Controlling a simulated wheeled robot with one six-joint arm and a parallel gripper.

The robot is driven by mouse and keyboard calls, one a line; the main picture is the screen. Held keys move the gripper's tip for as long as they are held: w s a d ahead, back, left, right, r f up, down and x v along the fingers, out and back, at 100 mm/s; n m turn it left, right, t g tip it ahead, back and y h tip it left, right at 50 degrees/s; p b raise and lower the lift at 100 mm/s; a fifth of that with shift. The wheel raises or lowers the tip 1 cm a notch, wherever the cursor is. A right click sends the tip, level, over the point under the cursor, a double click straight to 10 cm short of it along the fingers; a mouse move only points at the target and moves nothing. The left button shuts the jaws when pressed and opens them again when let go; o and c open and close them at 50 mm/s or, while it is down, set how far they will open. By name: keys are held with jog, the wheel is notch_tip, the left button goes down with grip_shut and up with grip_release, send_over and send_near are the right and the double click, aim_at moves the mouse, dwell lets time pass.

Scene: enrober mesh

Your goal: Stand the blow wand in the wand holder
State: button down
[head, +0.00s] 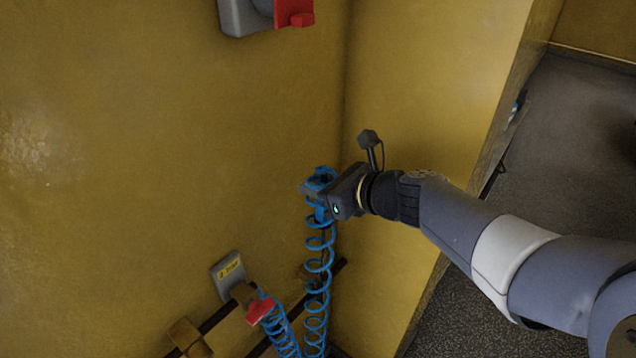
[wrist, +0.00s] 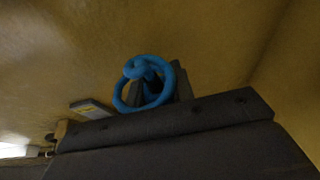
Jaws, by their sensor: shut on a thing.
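My gripper (head: 312,188) is in the corner between two yellow walls in the head view, shut on the blow wand. Only blue parts (head: 322,174) show at the jaws; the wand's body and nozzle cannot be made out. A blue coiled hose (head: 319,262) hangs straight down from the jaws. In the wrist view, blue loops (wrist: 145,62) stand around and in front of the dark fingers (wrist: 152,92), and the wand itself is hidden. I cannot pick out the wand holder for certain in either view.
A labelled plate (head: 229,276) is on the left wall, with a red handle (head: 260,310) and a blue hose below it. A dark rail (head: 222,318) with brown blocks (head: 188,338) runs low along the wall. A grey and red box (head: 255,14) is above.

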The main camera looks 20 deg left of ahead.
aim_at(318, 212)
jog(key=shift+f+b, duration=3.1)
jog(key=shift+f, duration=0.45)
notch_tip(318, 212, down, 11)
jog(key=b, duration=0.9)
jog(key=shift+b, duration=0.4)
jog(key=shift+r, duration=0.15)
jog(key=c, duration=1.1)
grip_release()
jog(key=p+v, duration=0.1)
jog(key=v, duration=0.9)
jog(key=shift+d+r, duration=0.1)
jog(key=shift+d, duration=0.25)
